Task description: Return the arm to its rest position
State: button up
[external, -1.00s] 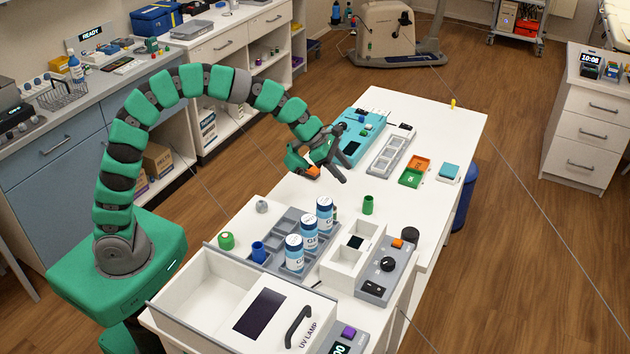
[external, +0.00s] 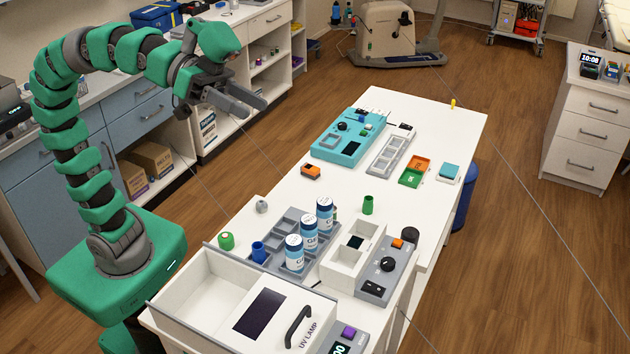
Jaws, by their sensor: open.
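My green segmented arm (external: 75,140) rises from its green base at the left and bends over at the top. My gripper (external: 250,102) is open and empty. It is raised to the left of the white table (external: 275,195), pointing down and right, apart from everything on the table.
On the table stand a grey tray with several labelled bottles (external: 310,240), an open white drawer box with a UV lamp (external: 210,285), a control box (external: 386,270) and green and orange trays (external: 414,171). Counters with cabinets (external: 140,115) stand behind my arm.

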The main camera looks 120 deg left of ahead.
jog(key=s+d+r+m+t, duration=0.1)
jog(key=s+d+r+m, duration=0.2)
jog(key=d+m, duration=0.1)
jog(key=shift+s+r+h, duration=0.3)
jog(key=shift+r, duration=0.05)
